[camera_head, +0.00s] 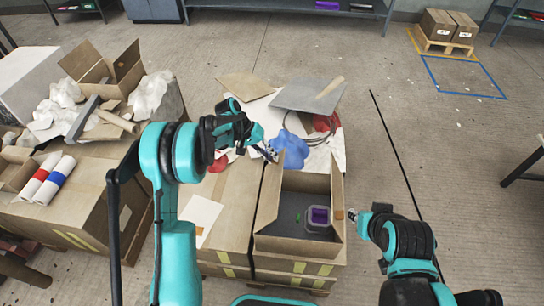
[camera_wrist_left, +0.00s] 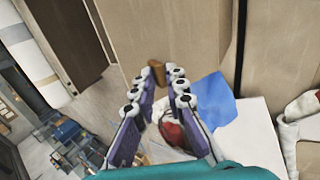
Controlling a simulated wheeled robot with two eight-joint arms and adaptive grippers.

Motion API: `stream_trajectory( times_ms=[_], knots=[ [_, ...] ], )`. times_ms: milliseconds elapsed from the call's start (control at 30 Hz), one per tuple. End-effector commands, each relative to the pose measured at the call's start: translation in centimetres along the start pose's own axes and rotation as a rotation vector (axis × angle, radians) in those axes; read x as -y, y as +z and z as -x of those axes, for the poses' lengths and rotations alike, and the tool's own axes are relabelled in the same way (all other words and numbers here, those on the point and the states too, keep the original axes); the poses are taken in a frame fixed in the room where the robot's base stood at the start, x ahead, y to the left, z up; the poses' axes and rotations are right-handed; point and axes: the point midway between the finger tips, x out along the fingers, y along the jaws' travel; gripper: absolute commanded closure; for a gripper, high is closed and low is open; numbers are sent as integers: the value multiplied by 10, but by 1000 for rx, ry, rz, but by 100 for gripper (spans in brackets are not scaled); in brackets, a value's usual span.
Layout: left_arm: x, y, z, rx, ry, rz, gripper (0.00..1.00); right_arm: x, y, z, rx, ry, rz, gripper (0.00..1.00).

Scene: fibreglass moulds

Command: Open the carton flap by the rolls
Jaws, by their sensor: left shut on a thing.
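An open carton (camera_head: 292,246) stands at the middle front with its flaps raised. Its left flap (camera_head: 269,201) stands up near my left gripper (camera_head: 269,154). In the left wrist view, the left gripper's jaws (camera_wrist_left: 160,88) close in on a small brown tab (camera_wrist_left: 157,72) at the cardboard (camera_wrist_left: 180,40). The left gripper is shut on this tab. My right gripper (camera_head: 353,215) is beside a similar tab (camera_head: 339,214) on the right flap (camera_head: 337,195); its jaws are too small to judge. White rolls (camera_head: 48,181) with red and blue bands lie at the left.
A grey box with a purple thing (camera_head: 319,216) sits inside the carton. A blue cloth (camera_head: 290,149), a grey panel (camera_head: 306,95) and red pieces lie behind it. Another open carton (camera_head: 108,74) stands among crumpled white sheets at the left. The floor at right is mostly clear.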

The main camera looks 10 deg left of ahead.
Motion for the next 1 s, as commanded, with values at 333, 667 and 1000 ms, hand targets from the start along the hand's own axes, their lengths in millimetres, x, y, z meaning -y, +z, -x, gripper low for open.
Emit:
stream_trajectory(
  times_ms=[333, 667, 1000],
  knots=[
    [14, 4, -3, 7, -31, 7, 71, 0, 1, -2, 0, 0, 0, 71],
    [12, 3, -2, 6, -31, 5, 71, 0, 1, -1, 0, 0, 0, 71],
    [11, 3, 28, 4, -29, 7, 71, 0, 0, -1, 0, 0, 0, 71]
  ],
)
